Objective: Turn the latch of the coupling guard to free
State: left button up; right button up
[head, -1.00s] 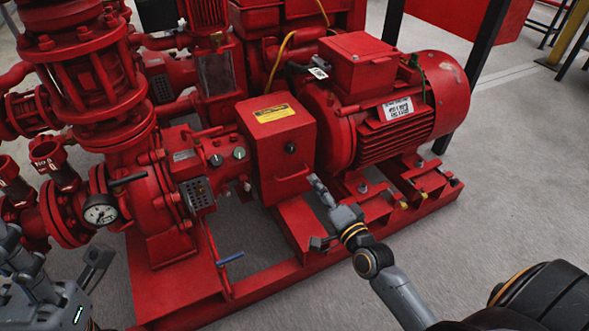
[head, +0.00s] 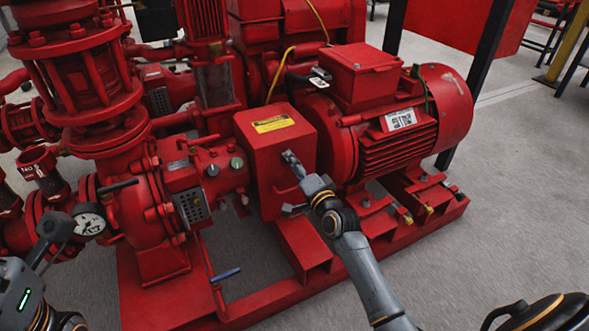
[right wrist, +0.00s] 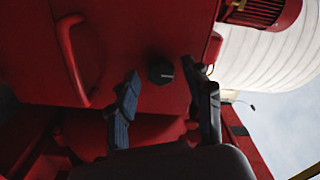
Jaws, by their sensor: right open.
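The coupling guard (head: 262,150) is a red box with a yellow label (head: 273,123), between the pump and the red motor. Its latch is a black knob (right wrist: 160,71) on the guard's face. In the right wrist view the knob shows beyond and between the two fingers of my right gripper (right wrist: 166,95), which is open and empty. In the head view my right gripper (head: 288,182) is at the guard's front face and hides the knob. I cannot tell if a finger touches it. My left gripper (head: 50,240) is at the lower left, far from the guard; its fingers are partly in view.
The red motor (head: 430,110) stands right of the guard. The pump with its pressure gauge (head: 89,222) and a blue-handled valve (head: 226,275) are to the left. The red base frame (head: 320,262) runs below.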

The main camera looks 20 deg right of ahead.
jog(key=shift+w, duration=0.1)
grip_shut()
